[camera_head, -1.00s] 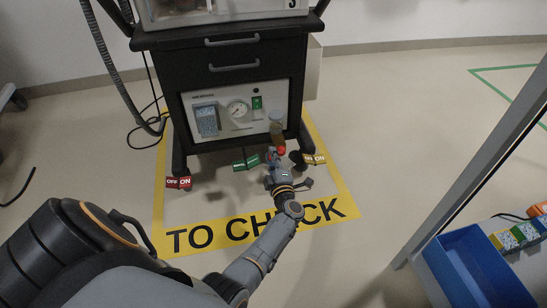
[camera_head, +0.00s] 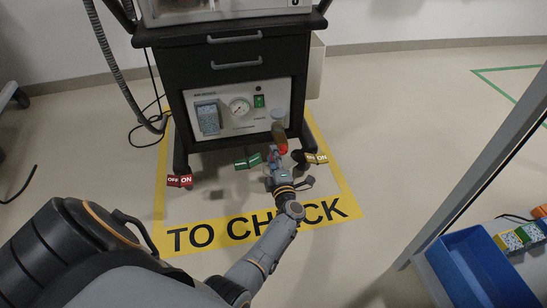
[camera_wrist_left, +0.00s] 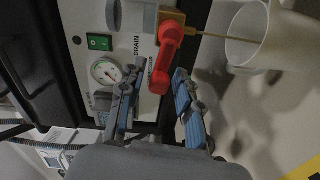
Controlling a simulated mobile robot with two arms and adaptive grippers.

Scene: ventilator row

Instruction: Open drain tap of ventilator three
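The ventilator cart (camera_head: 235,75) stands in front of me with an air-service panel low on its front. A red drain tap handle (camera_head: 283,149) is below the panel's right side. It also shows in the left wrist view as a red lever (camera_wrist_left: 165,62) on an orange-brown body beside the word DRAIN. My left gripper (camera_head: 275,157) is just below the tap. In the wrist view its two fingers (camera_wrist_left: 160,72) are apart, with the lower end of the red lever between their tips. Contact cannot be told. My right gripper is not in view.
A gauge (camera_wrist_left: 105,71) and green switch (camera_wrist_left: 99,42) are on the panel. A whitish open cup (camera_wrist_left: 250,35) is close to the tap. A blue bin (camera_head: 480,270) stands at lower right, past a dark post.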

